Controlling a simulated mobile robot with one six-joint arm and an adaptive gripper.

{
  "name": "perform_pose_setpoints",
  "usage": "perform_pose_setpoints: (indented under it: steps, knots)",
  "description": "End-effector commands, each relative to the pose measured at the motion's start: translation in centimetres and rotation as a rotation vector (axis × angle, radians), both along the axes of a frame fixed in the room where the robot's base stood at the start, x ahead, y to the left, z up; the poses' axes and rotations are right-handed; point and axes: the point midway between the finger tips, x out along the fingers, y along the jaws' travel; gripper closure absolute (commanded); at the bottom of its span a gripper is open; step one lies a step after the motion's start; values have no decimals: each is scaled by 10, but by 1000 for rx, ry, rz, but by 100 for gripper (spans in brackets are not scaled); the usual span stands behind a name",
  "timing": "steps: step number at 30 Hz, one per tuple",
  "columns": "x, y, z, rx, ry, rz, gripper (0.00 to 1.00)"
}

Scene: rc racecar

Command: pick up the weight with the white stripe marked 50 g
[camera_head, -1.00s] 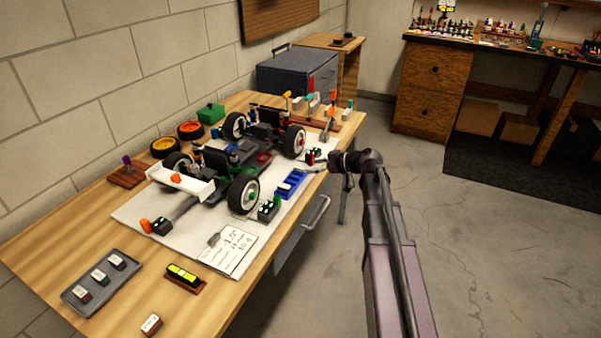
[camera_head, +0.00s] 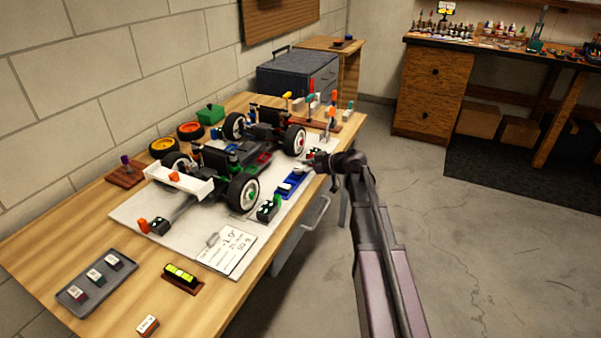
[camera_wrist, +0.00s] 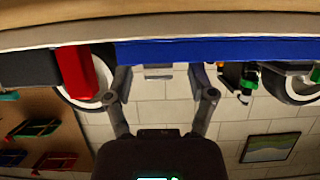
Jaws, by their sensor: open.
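My gripper (camera_wrist: 162,85) is open in the wrist view, with two dark fingers apart and a blue edge just beyond their tips. A small grey-white piece shows between the fingers; I cannot tell what it is. In the head view my gripper end (camera_head: 312,168) is by the blue tray (camera_head: 291,186) at the bench's right edge, its fingers too small to read. No 50 g mark is readable, so I cannot single out the weight.
An RC car (camera_head: 225,160) fills the bench middle on a white mat (camera_head: 130,217). A yellow level (camera_head: 180,275) and a small white-topped block (camera_head: 148,325) lie in front. A red block (camera_wrist: 78,75) is left of my fingers. Floor right of the bench is clear.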

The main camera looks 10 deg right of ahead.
Motion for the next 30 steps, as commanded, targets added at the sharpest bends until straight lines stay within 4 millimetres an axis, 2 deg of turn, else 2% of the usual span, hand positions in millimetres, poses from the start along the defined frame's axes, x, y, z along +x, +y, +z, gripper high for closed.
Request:
perform_pose_setpoints:
  steps: [11, 12, 14, 19, 30]
  knots:
    - [0, 0, 0, 0, 0, 0, 29]
    - [0, 0, 0, 0, 0, 0, 32]
    - [0, 0, 0, 0, 0, 0, 49]
    - [0, 0, 0, 0, 0, 0, 100]
    - [0, 0, 1, 0, 0, 0, 100]
